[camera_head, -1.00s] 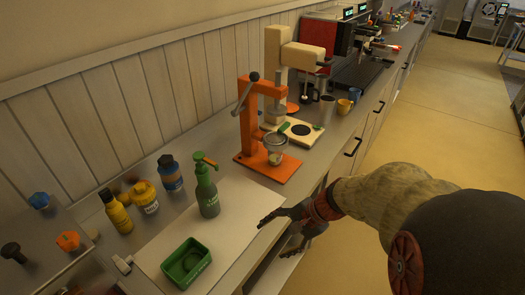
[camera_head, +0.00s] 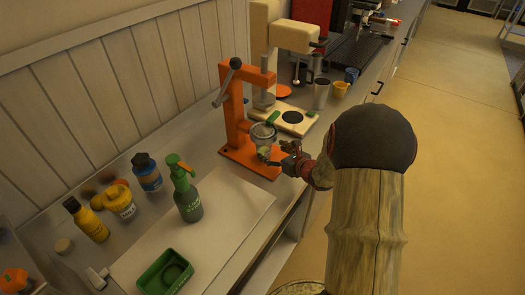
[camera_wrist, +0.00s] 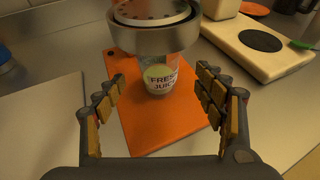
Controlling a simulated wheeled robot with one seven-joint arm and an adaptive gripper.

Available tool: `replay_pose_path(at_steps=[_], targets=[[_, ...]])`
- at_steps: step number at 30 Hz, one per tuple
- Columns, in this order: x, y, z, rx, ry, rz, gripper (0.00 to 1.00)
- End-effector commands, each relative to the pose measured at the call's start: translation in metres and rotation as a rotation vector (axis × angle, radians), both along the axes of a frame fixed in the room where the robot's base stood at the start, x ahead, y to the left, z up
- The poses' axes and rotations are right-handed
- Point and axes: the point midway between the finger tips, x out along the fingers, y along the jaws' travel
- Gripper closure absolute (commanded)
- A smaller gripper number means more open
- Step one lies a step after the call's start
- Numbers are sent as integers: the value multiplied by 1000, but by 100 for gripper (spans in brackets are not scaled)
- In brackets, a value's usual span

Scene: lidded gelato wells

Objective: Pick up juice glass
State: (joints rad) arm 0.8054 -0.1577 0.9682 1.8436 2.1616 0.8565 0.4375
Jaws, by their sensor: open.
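The juice glass (camera_wrist: 160,78) is a clear cup with a "FRESH JUICE" label and something pale inside. It stands upright on the orange base (camera_wrist: 143,124) of the juice press, under the press's round metal strainer (camera_wrist: 155,38), which hides its rim in the wrist view. In the head view the glass (camera_head: 264,152) shows small beneath the strainer. My gripper (camera_wrist: 164,98) is open, its two padded fingers on either side of the glass in the wrist view, with gaps visible. In the head view my gripper (camera_head: 283,162) is just right of the glass at the base's edge.
The orange press (camera_head: 232,110) with its lever rises behind the glass. A cream scale-like board (camera_head: 294,119) stands beyond. A green spray bottle (camera_head: 187,196), yellow bottle (camera_head: 86,221) and green tray (camera_head: 165,273) are to the left.

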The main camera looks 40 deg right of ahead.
Motion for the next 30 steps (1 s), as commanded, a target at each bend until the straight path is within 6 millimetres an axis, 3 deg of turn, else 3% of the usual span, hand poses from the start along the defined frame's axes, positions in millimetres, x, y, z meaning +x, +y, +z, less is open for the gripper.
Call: replay_pose_path(at_steps=[15,24,30], targets=[[57,0,-24,-2,1,4,30],[61,-1,-24,-2,1,2,30],[61,0,-24,-3,1,3,41]])
